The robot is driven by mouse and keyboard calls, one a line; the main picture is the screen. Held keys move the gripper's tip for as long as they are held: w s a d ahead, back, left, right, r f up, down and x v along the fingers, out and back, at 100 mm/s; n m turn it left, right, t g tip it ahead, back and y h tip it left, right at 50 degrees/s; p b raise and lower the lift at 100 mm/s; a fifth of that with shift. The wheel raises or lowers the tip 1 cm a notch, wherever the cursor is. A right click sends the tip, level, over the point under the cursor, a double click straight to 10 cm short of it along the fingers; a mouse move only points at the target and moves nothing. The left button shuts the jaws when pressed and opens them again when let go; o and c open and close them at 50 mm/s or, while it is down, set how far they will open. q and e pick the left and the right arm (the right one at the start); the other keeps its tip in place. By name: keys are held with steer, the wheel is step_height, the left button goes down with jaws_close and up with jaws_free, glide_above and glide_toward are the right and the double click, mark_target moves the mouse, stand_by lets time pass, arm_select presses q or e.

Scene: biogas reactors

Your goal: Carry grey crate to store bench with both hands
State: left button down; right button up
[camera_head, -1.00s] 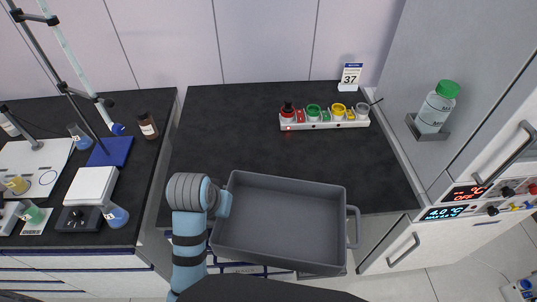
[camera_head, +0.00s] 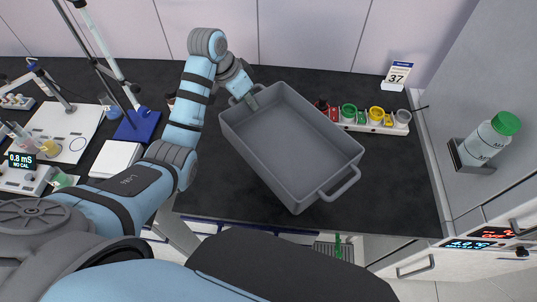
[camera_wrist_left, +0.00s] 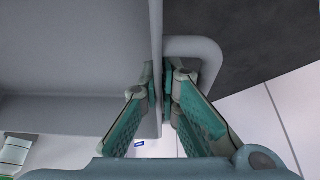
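The grey crate (camera_head: 290,150) is empty and appears over the black bench top, turned so that one end points to the far left and the other to the near right. My left gripper (camera_head: 250,95) is at its far-left end. In the left wrist view, the left gripper (camera_wrist_left: 160,95) has its green-padded fingers on either side of the crate's rim, beside the handle (camera_wrist_left: 195,48). The near-right handle (camera_head: 340,185) is free. I cannot tell whether the crate touches the bench (camera_head: 400,190). My right gripper is not in view.
A rack with coloured caps (camera_head: 372,118) stands close behind the crate's right side, near a "37" sign (camera_head: 396,77). A green-capped bottle (camera_head: 485,140) sits in a holder on the right-hand cabinet. Lab equipment, including a blue stand base (camera_head: 138,125), fills the left bench.

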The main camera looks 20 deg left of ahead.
mark_target(250, 116)
arm_select(q)
step_height(250, 116, down, 8)
steer(key=shift+w+d+r, duration=0.1)
steer(key=shift+d+r, duration=0.05)
steer(key=shift+r, duration=0.1)
steer(key=f, duration=0.2)
steer(key=f+b, duration=0.1)
steer(key=f, duration=0.5)
steer(key=shift+s+f+b, duration=0.15)
steer(key=shift+s+b, duration=0.15)
steer(key=shift+w+f, duration=0.1)
steer(key=shift+f, duration=0.25)
steer(key=shift+r, duration=0.1)
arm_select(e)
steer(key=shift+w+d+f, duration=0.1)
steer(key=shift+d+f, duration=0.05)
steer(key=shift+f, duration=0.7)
arm_select(q)
steer(key=c, duration=1.8)
jaws_free()
